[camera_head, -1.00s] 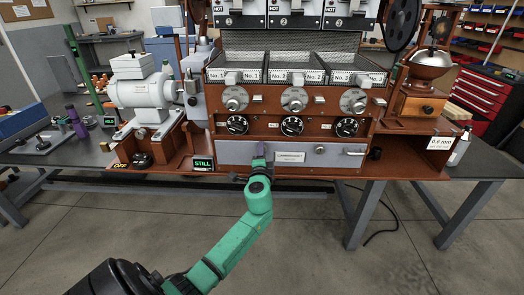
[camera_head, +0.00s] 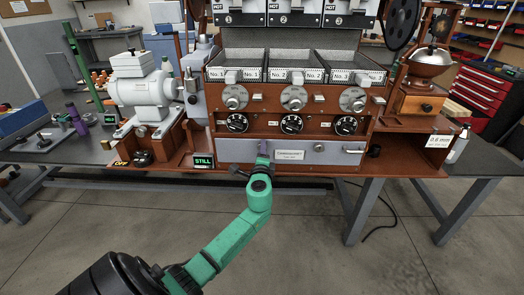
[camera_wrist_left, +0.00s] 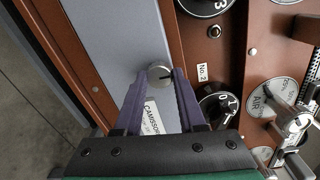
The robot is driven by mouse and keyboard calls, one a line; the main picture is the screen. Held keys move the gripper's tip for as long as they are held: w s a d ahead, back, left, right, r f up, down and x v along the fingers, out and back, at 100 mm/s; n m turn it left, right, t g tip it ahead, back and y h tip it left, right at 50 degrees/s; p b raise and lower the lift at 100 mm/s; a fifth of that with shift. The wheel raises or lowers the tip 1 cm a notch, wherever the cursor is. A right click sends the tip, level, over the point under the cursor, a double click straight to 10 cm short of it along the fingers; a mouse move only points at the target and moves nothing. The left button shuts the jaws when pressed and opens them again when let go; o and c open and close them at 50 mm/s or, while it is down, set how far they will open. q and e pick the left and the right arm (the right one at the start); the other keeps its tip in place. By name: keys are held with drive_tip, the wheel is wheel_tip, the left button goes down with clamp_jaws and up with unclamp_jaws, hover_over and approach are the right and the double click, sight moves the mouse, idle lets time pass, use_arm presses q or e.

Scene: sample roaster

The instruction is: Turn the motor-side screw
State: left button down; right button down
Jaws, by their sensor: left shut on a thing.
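The motor-side screw (camera_wrist_left: 158,74) is a round silver head with a dark mark, on the grey panel (camera_head: 235,152) at the front of the roaster. In the left wrist view, the two purple fingers of my left gripper (camera_wrist_left: 160,78) are on either side of it, shut on it. In the head view my left gripper (camera_head: 262,147) reaches up to the panel's left part and hides this screw. Another round silver screw (camera_head: 319,147) shows on the panel's right part. A white label (camera_head: 290,155) lies between them. My right gripper is not in view.
Above the panel are black dials (camera_head: 291,124) and silver knobs (camera_head: 294,99). A white motor (camera_head: 141,90) stands at the left. A bar handle (camera_head: 353,151) sits at the panel's right end. A sign reads STILL (camera_head: 203,162). The floor in front is free.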

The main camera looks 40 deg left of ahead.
use_arm(q)
drive_tip(key=c, duration=0.5)
unclamp_jaws()
drive_tip(key=v, duration=1.4)
drive_tip(key=shift+s+d, duration=0.2)
drive_tip(key=shift+s, duration=0.05)
